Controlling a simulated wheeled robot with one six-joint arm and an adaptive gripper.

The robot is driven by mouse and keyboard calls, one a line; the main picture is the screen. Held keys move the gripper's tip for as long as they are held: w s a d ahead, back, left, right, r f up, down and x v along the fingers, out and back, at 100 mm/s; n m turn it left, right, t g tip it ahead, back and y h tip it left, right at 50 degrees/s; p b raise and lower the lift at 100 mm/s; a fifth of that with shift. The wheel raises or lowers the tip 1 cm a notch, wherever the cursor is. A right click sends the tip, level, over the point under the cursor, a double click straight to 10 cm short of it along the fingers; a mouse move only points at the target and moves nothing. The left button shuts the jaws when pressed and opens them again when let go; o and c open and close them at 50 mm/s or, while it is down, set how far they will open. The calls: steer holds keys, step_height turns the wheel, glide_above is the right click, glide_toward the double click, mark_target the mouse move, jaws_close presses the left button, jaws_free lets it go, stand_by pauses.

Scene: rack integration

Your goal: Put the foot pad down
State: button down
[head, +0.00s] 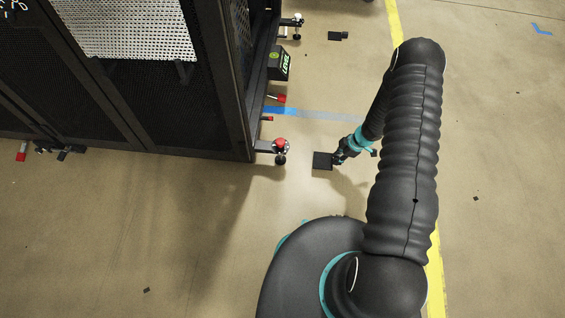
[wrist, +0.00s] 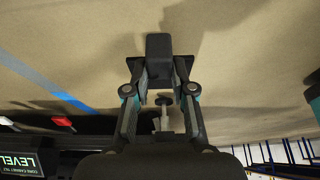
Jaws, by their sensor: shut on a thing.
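The foot pad (head: 322,160) is a flat black square with a raised black block on it. My gripper (head: 339,157) is shut on this block and holds the pad near the floor, to the right of the rack's front corner foot. In the wrist view, both fingers of my gripper (wrist: 159,75) press on the block (wrist: 158,47), and the dark plate shows behind it. The corner foot (head: 280,150) has a red top and stands apart from the pad. I cannot tell whether the pad touches the floor.
The black rack (head: 200,120) fills the upper left. A black box marked LEVEL (head: 279,64) hangs on its side. Another dark pad (head: 337,36) lies on the floor near the far foot (head: 297,22). Blue tape (head: 285,110) crosses the floor.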

steer(key=a, duration=1.7)
steer(key=shift+w+a+b, duration=0.2)
steer(key=shift+a+b, duration=0.05)
steer(key=shift+b, duration=0.05)
steer(key=shift+a+f, duration=0.1)
steer(key=shift+a, duration=0.05)
steer(key=shift+f+b, duration=0.35)
steer(key=shift+f, duration=1.35)
steer(key=shift+f, duration=0.15)
steer(key=c, duration=1)
jaws_free()
